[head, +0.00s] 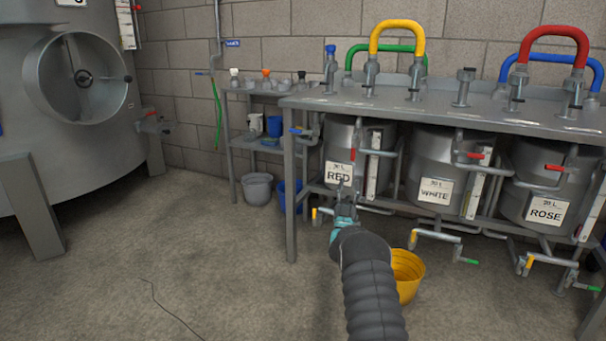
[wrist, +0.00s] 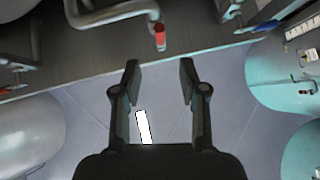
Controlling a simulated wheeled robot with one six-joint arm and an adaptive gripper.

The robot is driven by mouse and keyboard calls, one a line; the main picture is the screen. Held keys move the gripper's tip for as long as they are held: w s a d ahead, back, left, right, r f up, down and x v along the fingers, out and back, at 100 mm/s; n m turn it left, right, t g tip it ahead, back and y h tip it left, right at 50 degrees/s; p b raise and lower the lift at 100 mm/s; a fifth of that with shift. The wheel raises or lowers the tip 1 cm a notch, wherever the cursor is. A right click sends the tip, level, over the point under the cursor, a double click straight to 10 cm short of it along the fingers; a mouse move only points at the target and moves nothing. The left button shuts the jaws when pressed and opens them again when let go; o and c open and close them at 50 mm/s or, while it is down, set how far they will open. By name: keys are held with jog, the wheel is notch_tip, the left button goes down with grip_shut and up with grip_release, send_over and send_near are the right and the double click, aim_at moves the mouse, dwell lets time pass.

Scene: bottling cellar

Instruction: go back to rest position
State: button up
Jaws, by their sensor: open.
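My gripper (head: 343,192) is out in front of the tank marked RED (head: 345,148) in the head view, at the end of my extended arm. In the wrist view my gripper (wrist: 159,72) has its two fingers spread apart with nothing between them. A red-tipped handle (wrist: 160,36) shows just beyond the fingertips there. From these frames I cannot tell how far it is from the fingers.
Tanks marked WHITE (head: 436,188) and ROSE (head: 545,210) stand right of the RED one under a metal bench (head: 445,110). A yellow bucket (head: 407,275) is beside my arm. Grey (head: 257,190) and blue buckets stand further back. Open floor (head: 190,260) lies left.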

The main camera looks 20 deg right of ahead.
jog(key=w+f+n+g+y, duration=0.1)
jog(key=w+f+g+y, duration=0.15)
jog(key=f, duration=0.55)
jog(key=w+f+n+g+y, duration=0.1)
jog(key=f+g+y, duration=0.3)
jog(key=f, duration=0.5)
jog(key=s+a+f+g+y+p, duration=0.1)
jog(key=s+a+f+g+y, duration=0.2)
jog(key=s+a+g, duration=0.35)
jog(key=s+a+r+n+g+y+p, duration=0.1)
jog(key=s+a+r+g+p, duration=0.15)
jog(key=s+a+r, duration=0.9)
jog(key=s+r+n+g+y+p, duration=0.1)
jog(key=s+r+g+p, duration=0.3)
jog(key=s, duration=1.6)
jog(key=s+a+r+n+g+y, duration=0.15)
jog(key=s+a+r, duration=0.35)
jog(key=s+r, duration=0.75)
jog(key=s+a+r+t+p, duration=0.3)
jog(key=s+r, duration=0.5)
jog(key=s, duration=0.3)
jog(key=shift+n, duration=0.35)
